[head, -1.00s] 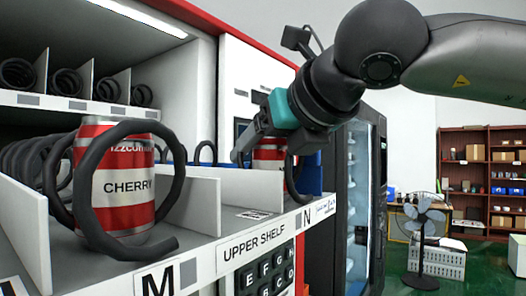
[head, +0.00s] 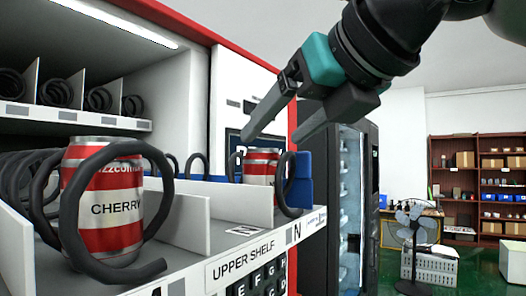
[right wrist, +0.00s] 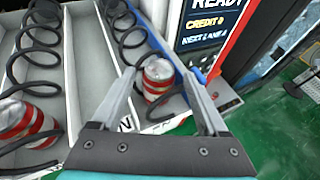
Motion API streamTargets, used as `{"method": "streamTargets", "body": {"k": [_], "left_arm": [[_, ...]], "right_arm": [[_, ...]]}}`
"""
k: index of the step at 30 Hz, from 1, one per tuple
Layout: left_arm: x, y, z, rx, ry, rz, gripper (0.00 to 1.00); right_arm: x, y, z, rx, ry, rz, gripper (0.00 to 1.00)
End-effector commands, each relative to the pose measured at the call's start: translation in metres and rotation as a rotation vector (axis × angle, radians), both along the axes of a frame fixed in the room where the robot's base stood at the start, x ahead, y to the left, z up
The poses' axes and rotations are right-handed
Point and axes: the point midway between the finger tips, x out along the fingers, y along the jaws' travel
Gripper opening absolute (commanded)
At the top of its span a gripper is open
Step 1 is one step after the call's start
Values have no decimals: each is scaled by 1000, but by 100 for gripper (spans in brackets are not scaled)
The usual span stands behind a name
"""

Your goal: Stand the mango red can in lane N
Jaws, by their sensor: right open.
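A red and white can (head: 260,167) stands upright in lane N, inside the black coil at the front of that lane. Its name label is not readable, so I cannot tell whether it says mango. In the right wrist view the same can (right wrist: 158,78) shows between and beyond the open fingertips, with the coil around it. My right gripper (head: 272,138) is open and empty, above the can and apart from it. My left gripper is not in view.
A red and white CHERRY can (head: 112,215) stands in the coil of lane M to the left. A low white divider (head: 185,225) separates the lanes. The upper shelf (head: 70,118) with coils is at upper left. Open air lies in front of the machine, right of lane N.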

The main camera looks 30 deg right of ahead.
Motion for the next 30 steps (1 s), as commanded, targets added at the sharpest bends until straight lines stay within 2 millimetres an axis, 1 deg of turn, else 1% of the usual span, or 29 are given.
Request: {"method": "streamTargets", "body": {"k": [1, 3, 6, 9, 14, 30], "left_arm": [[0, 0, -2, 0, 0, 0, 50], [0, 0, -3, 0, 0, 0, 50], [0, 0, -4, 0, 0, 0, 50], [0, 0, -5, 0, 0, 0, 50], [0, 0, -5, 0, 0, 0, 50], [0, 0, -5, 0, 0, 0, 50]], "right_arm": [[-9, 1, 3, -1, -4, 0, 77], [-19, 1, 8, 0, -3, -1, 77], [-30, 2, 12, -1, -2, -1, 77], [-35, 3, 14, -1, 0, 0, 77], [-38, 3, 15, -1, 2, 0, 77], [-36, 2, 14, 8, 3, 5, 77]]}}
